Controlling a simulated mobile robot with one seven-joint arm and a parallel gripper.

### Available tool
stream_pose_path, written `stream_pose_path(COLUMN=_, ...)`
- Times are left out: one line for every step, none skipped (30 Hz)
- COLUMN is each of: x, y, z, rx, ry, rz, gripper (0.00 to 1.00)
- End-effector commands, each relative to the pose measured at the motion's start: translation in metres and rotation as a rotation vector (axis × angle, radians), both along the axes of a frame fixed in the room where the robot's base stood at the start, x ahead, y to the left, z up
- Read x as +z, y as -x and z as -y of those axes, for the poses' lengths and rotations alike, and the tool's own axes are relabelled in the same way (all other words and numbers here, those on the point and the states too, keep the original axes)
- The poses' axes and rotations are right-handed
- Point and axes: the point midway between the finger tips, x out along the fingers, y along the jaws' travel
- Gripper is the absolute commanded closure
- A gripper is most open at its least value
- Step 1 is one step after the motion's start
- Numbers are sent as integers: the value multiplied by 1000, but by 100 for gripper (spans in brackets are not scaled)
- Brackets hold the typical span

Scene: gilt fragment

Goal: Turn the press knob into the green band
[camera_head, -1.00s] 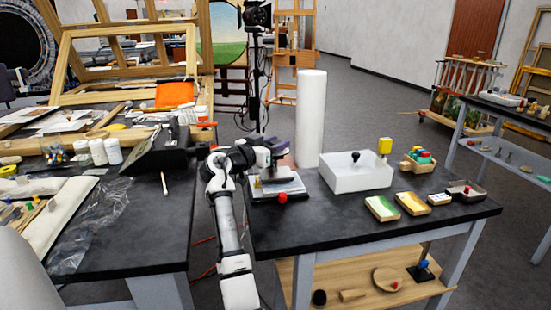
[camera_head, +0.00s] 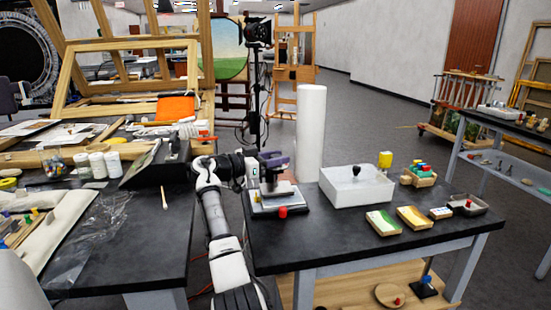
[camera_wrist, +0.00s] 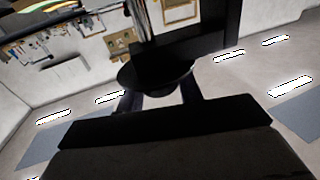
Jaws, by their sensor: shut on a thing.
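The press (camera_head: 280,201) stands on the left part of the black table, a pale base with a grey block above it and a red knob (camera_head: 283,211) at its front. My gripper (camera_head: 273,158) is at the top of the press, reaching in from the left. In the wrist view a dark round knob (camera_wrist: 155,75) sits between my two fingers (camera_wrist: 160,98), and they are shut on it. The wrist view is tilted and dark. The green band cannot be made out in either view.
A tall white roll (camera_head: 311,130) stands close behind the press. A white tub (camera_head: 350,191) with a dark-handled tool is to its right. The table (camera_head: 330,240) is clear in front of the press.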

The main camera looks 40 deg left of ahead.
Motion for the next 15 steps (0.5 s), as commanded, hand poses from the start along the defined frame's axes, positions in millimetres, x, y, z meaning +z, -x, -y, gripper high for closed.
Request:
stream_pose_path(x=-2, y=-1, z=1, rx=-5, ry=1, rz=-4, gripper=87)
stream_pose_path(x=-2, y=-1, z=1, rx=-5, ry=0, rz=-4, gripper=87)
stream_pose_path(x=-2, y=-1, z=1, rx=-5, ry=0, rz=-4, gripper=87)
stream_pose_path(x=-2, y=-1, z=1, rx=-5, ry=0, rz=-4, gripper=87)
stream_pose_path(x=-2, y=-1, z=1, rx=-4, ry=0, rz=-4, gripper=87)
stream_pose_path(x=-2, y=-1, z=1, rx=-4, ry=0, rz=-4, gripper=87)
stream_pose_path(x=-2, y=-1, z=1, rx=-4, ry=0, rz=-4, gripper=87)
stream_pose_path(x=-2, y=-1, z=1, rx=-4, ry=0, rz=-4, gripper=87)
stream_pose_path(x=-2, y=-1, z=1, rx=-4, ry=0, rz=-4, gripper=62)
stream_pose_path(x=-2, y=-1, z=1, rx=-4, ry=0, rz=-4, gripper=58)
stream_pose_path(x=-2, y=-1, z=1, rx=-4, ry=0, rz=-4, gripper=54)
stream_pose_path(x=-2, y=-1, z=1, rx=-4, ry=0, rz=-4, gripper=48)
stream_pose_path(x=-2, y=-1, z=1, rx=-3, ry=0, rz=-4, gripper=44)
stream_pose_path(x=-2, y=-1, z=1, rx=-3, ry=1, rz=-4, gripper=43)
stream_pose_path(x=-2, y=-1, z=1, rx=-2, ry=0, rz=-3, gripper=43)
